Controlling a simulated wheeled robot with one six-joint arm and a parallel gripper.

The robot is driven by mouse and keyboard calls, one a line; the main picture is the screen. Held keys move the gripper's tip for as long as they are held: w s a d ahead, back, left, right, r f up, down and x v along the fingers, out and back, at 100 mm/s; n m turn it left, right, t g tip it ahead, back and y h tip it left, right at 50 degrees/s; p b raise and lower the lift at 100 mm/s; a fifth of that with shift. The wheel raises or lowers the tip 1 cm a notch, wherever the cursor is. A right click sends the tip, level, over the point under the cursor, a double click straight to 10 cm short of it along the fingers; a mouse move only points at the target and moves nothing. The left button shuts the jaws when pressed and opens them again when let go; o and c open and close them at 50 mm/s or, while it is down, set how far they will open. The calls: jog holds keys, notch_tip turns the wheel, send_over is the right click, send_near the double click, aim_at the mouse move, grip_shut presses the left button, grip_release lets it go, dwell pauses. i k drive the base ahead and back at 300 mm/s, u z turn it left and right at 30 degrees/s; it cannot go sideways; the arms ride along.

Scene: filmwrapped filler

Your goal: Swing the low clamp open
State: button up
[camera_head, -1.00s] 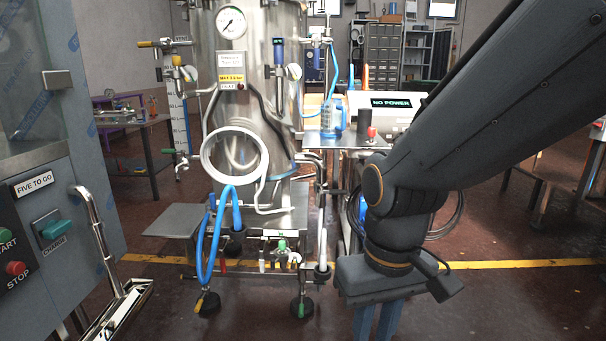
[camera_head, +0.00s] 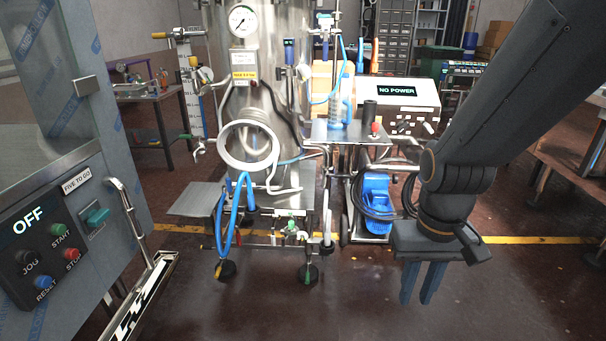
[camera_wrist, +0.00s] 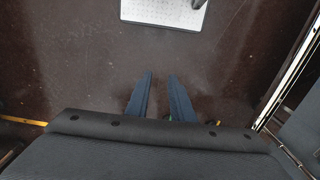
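I cannot single out the low clamp with certainty. The steel tank (camera_head: 275,75) stands left of centre in the head view, with small pipe fittings and a green-handled valve (camera_head: 292,228) at its foot. These are too small to show whether a clamp there is open or shut. My gripper (camera_head: 420,303) hangs in free air to the right of the tank, pointing down. Its two blue fingers are apart with nothing between them. They also show apart and empty in the wrist view (camera_wrist: 160,75), over bare dark floor.
A grey cabinet with a control panel (camera_head: 50,245) reading OFF stands at the left, with a metal bar (camera_head: 133,235) beside it. A cart with a NO POWER box (camera_head: 396,92) and a blue unit (camera_head: 375,200) stands behind my gripper. A pale plate (camera_wrist: 160,10) tops the wrist view. Floor in front is clear.

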aim_at(297, 234)
jog(key=k, duration=0.65)
jog(key=u, duration=0.45)
jog(key=i, duration=1.1)
jog(key=z, duration=0.45)
